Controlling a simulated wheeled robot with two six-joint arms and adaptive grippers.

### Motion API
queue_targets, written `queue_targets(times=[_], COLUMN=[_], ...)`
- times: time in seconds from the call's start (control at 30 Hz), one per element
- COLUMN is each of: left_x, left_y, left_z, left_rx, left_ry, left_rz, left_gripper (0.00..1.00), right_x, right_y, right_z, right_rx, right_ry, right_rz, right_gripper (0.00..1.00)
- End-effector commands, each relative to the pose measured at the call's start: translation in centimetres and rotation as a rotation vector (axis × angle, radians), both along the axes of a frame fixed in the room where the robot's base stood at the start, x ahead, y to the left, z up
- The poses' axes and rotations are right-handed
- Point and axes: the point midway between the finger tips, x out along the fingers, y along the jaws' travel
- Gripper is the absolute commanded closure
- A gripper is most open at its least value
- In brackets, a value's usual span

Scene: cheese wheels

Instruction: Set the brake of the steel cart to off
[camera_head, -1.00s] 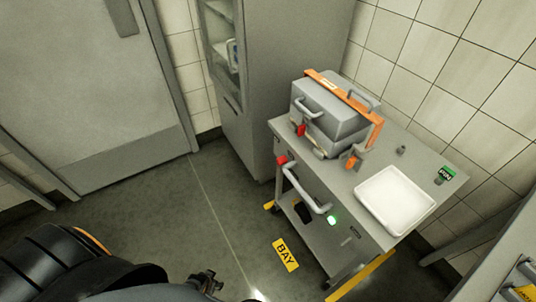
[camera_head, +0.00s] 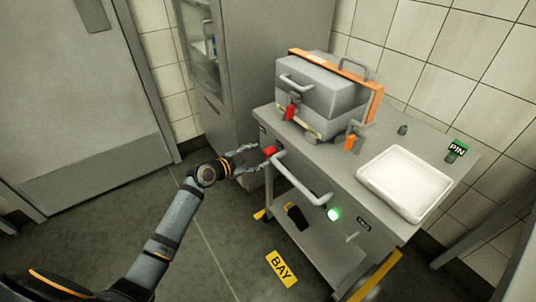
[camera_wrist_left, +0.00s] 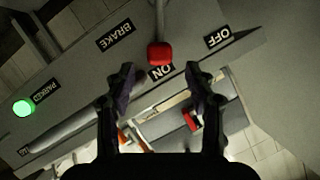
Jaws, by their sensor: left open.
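The steel cart (camera_head: 330,170) stands against the tiled wall. Its brake lever ends in a red knob (camera_head: 269,151) at the cart's front left corner. In the left wrist view the red knob (camera_wrist_left: 160,54) sits just above the ON label (camera_wrist_left: 161,72); the OFF label (camera_wrist_left: 218,37) is to its right and the BRAKE label (camera_wrist_left: 115,36) to its left. My left gripper (camera_head: 248,158) is open beside the knob. In the wrist view its fingers (camera_wrist_left: 160,80) are spread, with the knob slightly beyond and between their tips. My right gripper is not in view.
A green lamp (camera_wrist_left: 23,108) glows by the PARKED label. A cart handle (camera_head: 300,182) runs along the front edge. A grey case with an orange strap (camera_head: 325,90) and a white tray (camera_head: 404,183) are on top. A grey cabinet (camera_head: 270,50) stands close behind.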

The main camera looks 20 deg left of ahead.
Motion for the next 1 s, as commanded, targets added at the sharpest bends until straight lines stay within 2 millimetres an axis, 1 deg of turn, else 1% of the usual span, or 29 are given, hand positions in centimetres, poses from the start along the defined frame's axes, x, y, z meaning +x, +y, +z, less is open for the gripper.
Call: queue_targets(times=[0.03, 0.1, 0.2, 0.3, 0.43, 0.67, 1.0], left_x=[1.0, 2.2, 3.7, 4.6, 5.2, 5.2, 5.2], left_y=[-0.6, -1.2, -1.9, -2.3, -2.6, -2.6, -2.6], left_z=[-0.3, -0.9, -1.5, -1.9, -2.0, -2.1, -2.1], left_rx=[-0.006, -0.005, -0.003, -0.002, 0.001, 0.001, 0.001], left_ry=[-0.001, 0.001, 0.001, 0.001, 0.001, 0.001, 0.001], left_rz=[0.000, 0.001, 0.000, 0.000, 0.000, 0.000, 0.000], left_gripper=[0.45, 0.45, 0.45, 0.45, 0.45, 0.45, 0.91], right_x=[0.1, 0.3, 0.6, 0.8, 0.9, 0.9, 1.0], right_y=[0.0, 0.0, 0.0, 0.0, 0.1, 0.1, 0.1], right_z=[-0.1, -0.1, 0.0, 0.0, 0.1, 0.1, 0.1], right_rx=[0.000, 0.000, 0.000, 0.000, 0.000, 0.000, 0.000], right_ry=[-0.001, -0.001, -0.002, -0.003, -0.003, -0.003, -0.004], right_rz=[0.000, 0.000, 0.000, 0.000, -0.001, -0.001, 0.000], right_gripper=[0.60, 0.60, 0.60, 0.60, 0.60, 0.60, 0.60])
